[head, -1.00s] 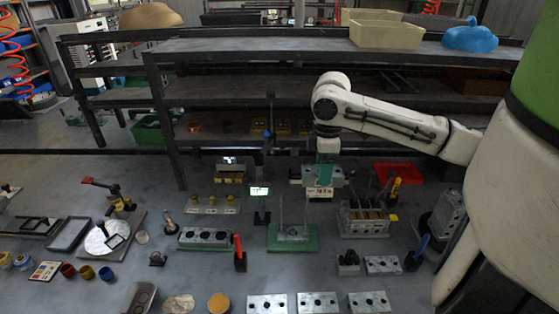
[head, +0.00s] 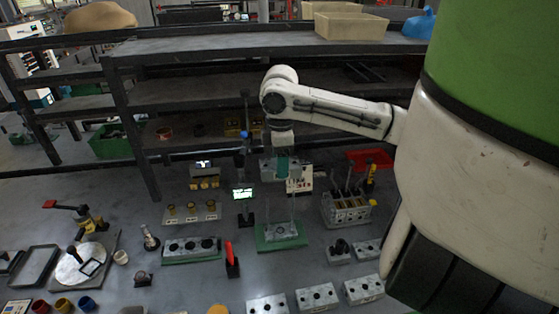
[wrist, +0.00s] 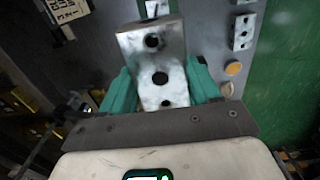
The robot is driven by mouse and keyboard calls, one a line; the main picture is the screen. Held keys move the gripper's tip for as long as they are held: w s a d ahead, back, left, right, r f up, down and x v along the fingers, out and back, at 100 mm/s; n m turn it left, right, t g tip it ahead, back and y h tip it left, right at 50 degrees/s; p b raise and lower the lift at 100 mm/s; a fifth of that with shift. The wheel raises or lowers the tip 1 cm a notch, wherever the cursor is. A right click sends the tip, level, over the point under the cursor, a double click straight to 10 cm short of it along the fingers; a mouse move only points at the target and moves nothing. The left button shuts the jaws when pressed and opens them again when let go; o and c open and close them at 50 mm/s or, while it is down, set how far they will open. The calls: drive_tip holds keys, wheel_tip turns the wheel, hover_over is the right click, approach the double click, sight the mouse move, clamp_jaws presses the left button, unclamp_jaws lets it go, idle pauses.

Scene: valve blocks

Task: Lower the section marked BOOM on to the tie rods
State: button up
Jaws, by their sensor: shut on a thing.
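My gripper (head: 282,168) has teal fingers and is shut on a grey metal valve section (wrist: 174,58). The wrist view shows the section between the fingers, with a row of three round holes in its face. No BOOM marking can be read on it. In the head view the held section (head: 267,171) hangs above the green assembly base (head: 281,242). Thin upright tie rods (head: 293,208) rise from that base to about the section's underside. I cannot tell whether the rod tops touch the section or line up with its holes.
A valve block with upright rods (head: 347,210) stands to the right, near a red tray (head: 371,159). A small lit screen on a stand (head: 243,193) is left of the rods. Loose sections (head: 317,296) lie in front. A dark shelf (head: 210,98) stands behind.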

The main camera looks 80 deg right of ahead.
drive_tip(key=shift+f+b, duration=2)
drive_tip(key=shift+f, duration=0.85)
wheel_tip(320, 180, down, 10)
drive_tip(key=b, duration=0.6)
drive_tip(key=shift+f, duration=0.25)
idle(3.8)
